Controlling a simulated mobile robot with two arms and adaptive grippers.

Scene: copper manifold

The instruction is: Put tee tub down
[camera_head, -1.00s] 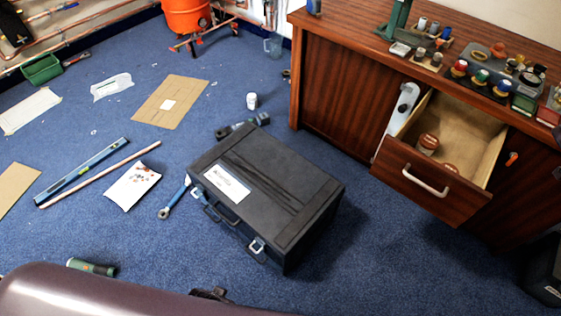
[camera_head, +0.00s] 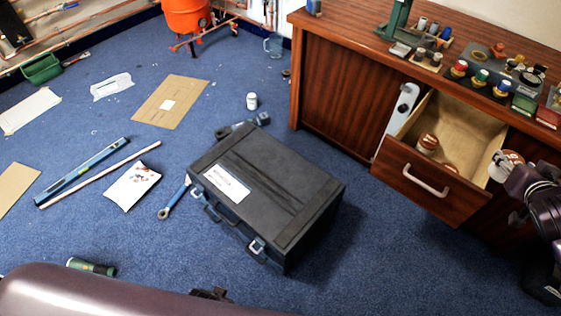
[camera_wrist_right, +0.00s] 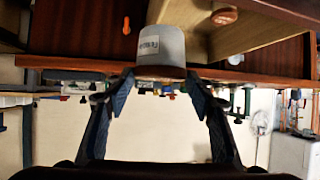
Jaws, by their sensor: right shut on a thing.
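The tub in my right gripper is a pale grey cup with a white label, seen in the right wrist view (camera_wrist_right: 163,45) and beside the drawer's right side in the head view (camera_head: 498,168). My right gripper (camera_head: 510,172) is shut on it, with the two fingers on its sides in the right wrist view (camera_wrist_right: 160,80). The label's words are too small to read.
The cabinet top (camera_head: 345,27) carries a green press stand, coloured-cap bottles and small trays. The drawer's right part looks bare. A black toolbox (camera_head: 265,190) stands on the blue carpet, with a spirit level (camera_head: 82,170) and cardboard sheets to its left.

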